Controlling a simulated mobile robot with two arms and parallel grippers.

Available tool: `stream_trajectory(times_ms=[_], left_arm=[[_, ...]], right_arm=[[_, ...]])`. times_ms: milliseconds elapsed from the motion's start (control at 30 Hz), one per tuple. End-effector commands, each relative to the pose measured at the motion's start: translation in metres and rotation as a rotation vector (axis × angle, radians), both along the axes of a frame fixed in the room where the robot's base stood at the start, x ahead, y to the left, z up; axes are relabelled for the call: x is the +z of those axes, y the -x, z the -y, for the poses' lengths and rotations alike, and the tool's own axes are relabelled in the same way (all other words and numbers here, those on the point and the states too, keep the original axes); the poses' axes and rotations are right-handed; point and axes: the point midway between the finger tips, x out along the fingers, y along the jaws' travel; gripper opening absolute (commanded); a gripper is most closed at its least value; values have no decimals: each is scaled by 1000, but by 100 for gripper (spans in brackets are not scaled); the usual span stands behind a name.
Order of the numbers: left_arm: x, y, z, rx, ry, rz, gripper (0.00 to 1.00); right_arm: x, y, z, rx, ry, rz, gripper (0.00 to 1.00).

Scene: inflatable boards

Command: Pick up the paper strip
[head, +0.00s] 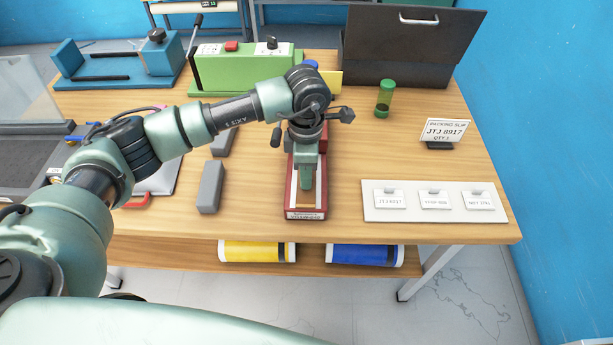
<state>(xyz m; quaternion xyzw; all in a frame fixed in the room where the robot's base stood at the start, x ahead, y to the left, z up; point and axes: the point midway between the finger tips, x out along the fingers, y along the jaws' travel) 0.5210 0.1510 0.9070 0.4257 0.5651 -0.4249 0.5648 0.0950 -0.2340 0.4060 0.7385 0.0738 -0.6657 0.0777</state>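A red tray (292,205) stands near the front edge of the wooden table, with a pale and tan inside. A narrow tan strip (307,203) shows in it below my gripper; I cannot tell for sure if this is the paper strip. A small white printed label is on the tray's front end. My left gripper (306,182) points down over the tray and hides its back part. Its fingers are seen end-on, so I cannot tell if they are open, shut, or touching the strip. My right gripper is not in view.
Two grey blocks (211,187) lie left of the tray. A white board (375,214) with several cards is at the right, below a packing slip sign (442,131). A green device (243,73), a green jar (385,98) and a dark case (405,50) stand behind.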

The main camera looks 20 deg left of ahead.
Motion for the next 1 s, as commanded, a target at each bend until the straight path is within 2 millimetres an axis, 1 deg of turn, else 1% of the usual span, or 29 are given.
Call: stream_trajectory(times_ms=[67, 167, 200, 267, 300, 500, 767, 867, 1000], left_arm=[[-1, 0, 0, 0, 0, 0, 31], [-1, 0, 0, 0, 1, 0, 31], [-1, 0, 0, 0, 1, 0, 28], [-1, 0, 0, 0, 1, 0, 11], [-1, 0, 0, 0, 1, 0, 0], [-1, 0, 0, 0, 1, 0, 0], [3, 0, 1, 0, 2, 2, 0], [10, 0, 1, -1, 2, 1, 0], [29, -1, 1, 0, 3, 4, 0]], right_arm=[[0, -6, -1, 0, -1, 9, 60], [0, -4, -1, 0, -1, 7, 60], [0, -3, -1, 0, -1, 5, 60], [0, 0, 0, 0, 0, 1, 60], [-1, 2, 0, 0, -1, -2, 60], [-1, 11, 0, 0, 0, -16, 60], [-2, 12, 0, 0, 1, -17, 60], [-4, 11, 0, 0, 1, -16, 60], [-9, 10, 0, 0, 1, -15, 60]])
